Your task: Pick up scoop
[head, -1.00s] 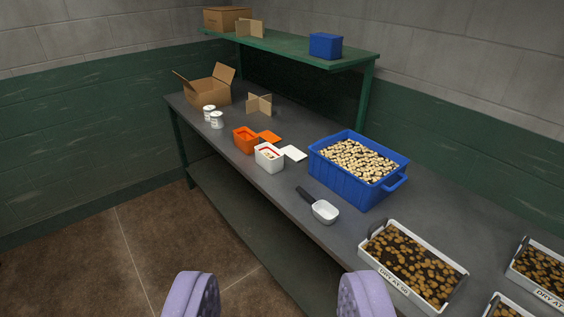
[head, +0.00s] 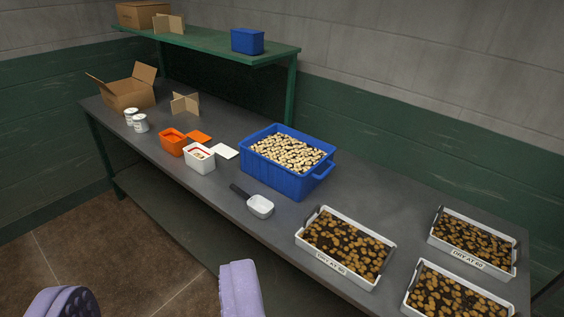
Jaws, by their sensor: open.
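The scoop (head: 260,207) lies on the grey bench (head: 215,205) near its front edge. It has a white bowl and a dark handle that points to the back left. It sits just in front of the blue crate (head: 273,180) of pale pieces. My gripper (head: 152,296) is at the bottom left of the view, with two purple fingers spread wide apart and nothing between them. It is in front of the bench, nearer to me than the scoop and to its left in the picture.
White trays (head: 338,278) of brown pieces labelled "DRY AT 60" fill the right end. Left of the scoop stand a white tub (head: 200,163), an orange tub (head: 171,148), white cans (head: 140,124) and an open carton (head: 128,99). A green shelf (head: 225,58) overhangs the back.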

